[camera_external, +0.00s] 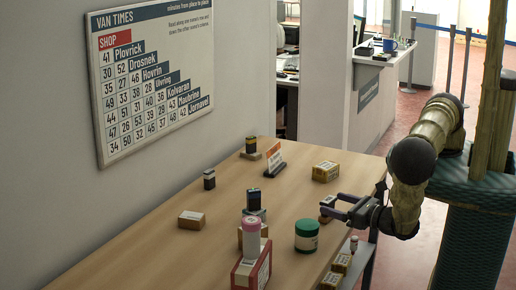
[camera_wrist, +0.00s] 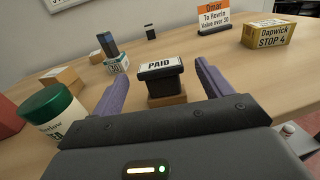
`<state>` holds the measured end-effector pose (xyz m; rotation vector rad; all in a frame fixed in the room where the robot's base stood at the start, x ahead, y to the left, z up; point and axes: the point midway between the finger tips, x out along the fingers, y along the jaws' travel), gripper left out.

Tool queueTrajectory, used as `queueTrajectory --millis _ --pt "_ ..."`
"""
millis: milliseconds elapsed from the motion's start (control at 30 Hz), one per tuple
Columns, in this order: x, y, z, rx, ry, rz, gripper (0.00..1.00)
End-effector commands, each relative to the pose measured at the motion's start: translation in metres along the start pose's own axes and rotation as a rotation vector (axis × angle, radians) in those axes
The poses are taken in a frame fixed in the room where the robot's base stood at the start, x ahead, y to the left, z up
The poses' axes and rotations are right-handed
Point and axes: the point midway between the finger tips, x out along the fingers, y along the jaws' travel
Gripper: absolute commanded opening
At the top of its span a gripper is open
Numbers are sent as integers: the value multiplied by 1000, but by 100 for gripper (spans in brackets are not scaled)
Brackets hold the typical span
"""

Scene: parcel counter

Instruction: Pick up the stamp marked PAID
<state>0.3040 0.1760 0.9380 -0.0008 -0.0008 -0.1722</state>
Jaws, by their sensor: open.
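The stamp marked PAID (camera_wrist: 160,70) is black with a white label on top. In the wrist view it stands upright on or with a brown block (camera_wrist: 166,100), straight ahead and between my fingers. My gripper (camera_wrist: 163,73) is open, with a purple finger on each side of the stamp and a visible gap on both sides; it holds nothing. In the external view my gripper (camera_external: 332,205) is low over the right edge of the counter, around a small brown block (camera_external: 327,201); the black stamp body is hard to make out there.
A green jar (camera_external: 307,236), a pink-capped bottle (camera_external: 251,238) and a red-sided holder (camera_external: 245,273) stand nearer on the counter (camera_external: 180,250). Other dark stamps (camera_external: 209,179) stand farther back. A yellow parcel (camera_external: 326,171) and an orange sign (camera_external: 274,158) are beyond my gripper.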

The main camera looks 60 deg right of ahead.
Motion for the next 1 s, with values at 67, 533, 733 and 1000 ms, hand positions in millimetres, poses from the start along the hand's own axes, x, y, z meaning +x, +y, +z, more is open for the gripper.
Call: queueTrajectory --millis 67,533,733,1000 --pt "0 0 -1 0 2 1 78" --pt "22 -1 2 1 0 -7 78" --pt "45 -1 2 2 0 -6 78" --pt "51 0 0 3 1 -3 78"
